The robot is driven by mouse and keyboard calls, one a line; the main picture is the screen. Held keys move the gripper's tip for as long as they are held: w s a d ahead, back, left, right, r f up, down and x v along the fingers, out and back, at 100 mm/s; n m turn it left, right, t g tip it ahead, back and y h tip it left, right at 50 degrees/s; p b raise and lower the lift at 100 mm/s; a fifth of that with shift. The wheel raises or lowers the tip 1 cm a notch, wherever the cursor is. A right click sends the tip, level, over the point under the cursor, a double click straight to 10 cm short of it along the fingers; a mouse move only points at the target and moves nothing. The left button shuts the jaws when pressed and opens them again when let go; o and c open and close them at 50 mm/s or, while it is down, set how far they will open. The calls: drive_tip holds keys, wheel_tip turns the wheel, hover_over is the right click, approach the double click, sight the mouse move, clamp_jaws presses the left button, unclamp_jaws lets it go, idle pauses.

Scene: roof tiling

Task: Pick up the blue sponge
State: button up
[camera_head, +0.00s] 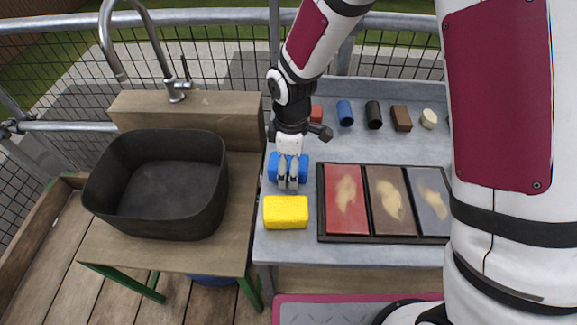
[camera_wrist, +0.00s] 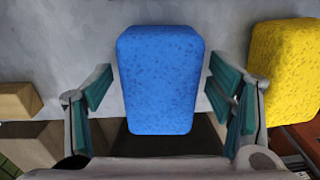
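The blue sponge (camera_head: 273,166) lies on the grey table behind the yellow sponge. My gripper (camera_head: 288,184) is above it and hides its middle in the head view. In the wrist view the blue sponge (camera_wrist: 160,78) shows large, between the two fingers of my gripper (camera_wrist: 158,95). The fingers are apart, with a gap on each side of the sponge, so the gripper is open and not holding it.
The yellow sponge (camera_head: 286,212) lies close by; it also shows in the wrist view (camera_wrist: 285,70). A tray (camera_head: 320,205) with red, brown and grey panels is to the right. Several small objects stand behind it. A dark basin (camera_head: 155,190) is at left.

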drive_tip(key=c, duration=1)
wheel_tip(320, 180, up, 10)
drive_tip(key=shift+r+p, duration=0.1)
drive_tip(key=shift+p, duration=0.25)
